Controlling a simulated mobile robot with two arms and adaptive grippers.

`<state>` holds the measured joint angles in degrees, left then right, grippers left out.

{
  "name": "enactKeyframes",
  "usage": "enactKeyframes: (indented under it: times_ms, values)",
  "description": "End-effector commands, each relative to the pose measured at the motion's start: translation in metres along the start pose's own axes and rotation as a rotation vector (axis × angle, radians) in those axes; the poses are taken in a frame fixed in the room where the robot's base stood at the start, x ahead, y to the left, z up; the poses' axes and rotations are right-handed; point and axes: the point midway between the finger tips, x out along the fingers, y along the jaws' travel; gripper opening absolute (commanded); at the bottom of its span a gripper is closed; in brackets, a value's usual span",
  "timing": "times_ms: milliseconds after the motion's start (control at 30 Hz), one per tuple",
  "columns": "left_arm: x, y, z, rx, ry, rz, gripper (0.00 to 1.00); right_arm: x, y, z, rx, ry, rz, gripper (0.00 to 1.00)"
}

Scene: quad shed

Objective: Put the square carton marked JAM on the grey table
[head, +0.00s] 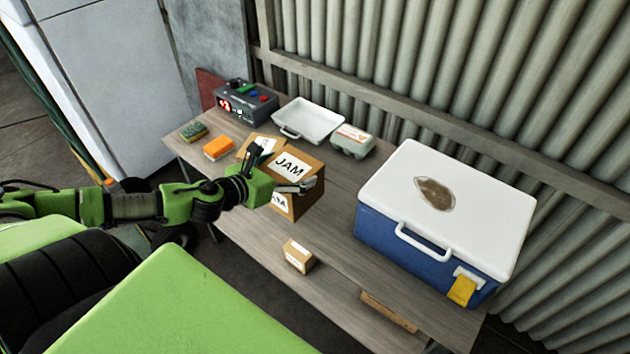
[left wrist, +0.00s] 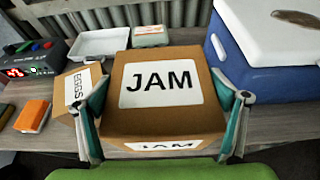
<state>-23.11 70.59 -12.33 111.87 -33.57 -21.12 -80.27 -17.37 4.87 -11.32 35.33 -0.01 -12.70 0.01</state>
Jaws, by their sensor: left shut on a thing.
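The brown square carton marked JAM (head: 296,164) has white labels on its top and front. My left gripper (head: 278,173) is shut on it, with one finger along each side. In the left wrist view the JAM carton (left wrist: 163,117) fills the middle, upright between the two fingers. It is over the front part of the grey wooden table (head: 338,190). I cannot tell whether its underside touches the table top. My right gripper is not in view.
An EGGS carton (left wrist: 77,88) stands just left of the JAM carton. An orange block (head: 218,147), a sponge (head: 194,131), a device with red digits (head: 246,103), a white tray (head: 307,119), an egg box (head: 352,140) and a blue cooler (head: 400,243) surround it. A small carton (head: 298,256) is nearer me.

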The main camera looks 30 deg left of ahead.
Motion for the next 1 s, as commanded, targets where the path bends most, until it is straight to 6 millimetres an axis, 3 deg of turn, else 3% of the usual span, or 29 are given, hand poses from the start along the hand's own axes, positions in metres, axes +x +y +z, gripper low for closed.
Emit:
enactKeyframes:
  times_ms: [367,600,867,1000]
  values:
    - [0.045,-0.009,0.006,-0.004,-0.009,-0.003,0.33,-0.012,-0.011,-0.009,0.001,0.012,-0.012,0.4]
    - [0.089,-0.014,-0.021,-0.004,-0.006,-0.001,0.33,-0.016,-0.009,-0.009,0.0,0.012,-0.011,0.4]
    - [0.105,-0.015,-0.032,-0.001,-0.005,-0.002,0.33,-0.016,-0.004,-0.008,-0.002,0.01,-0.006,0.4]
    - [0.114,-0.017,-0.046,-0.005,-0.002,-0.002,0.33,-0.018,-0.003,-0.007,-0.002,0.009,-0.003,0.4]
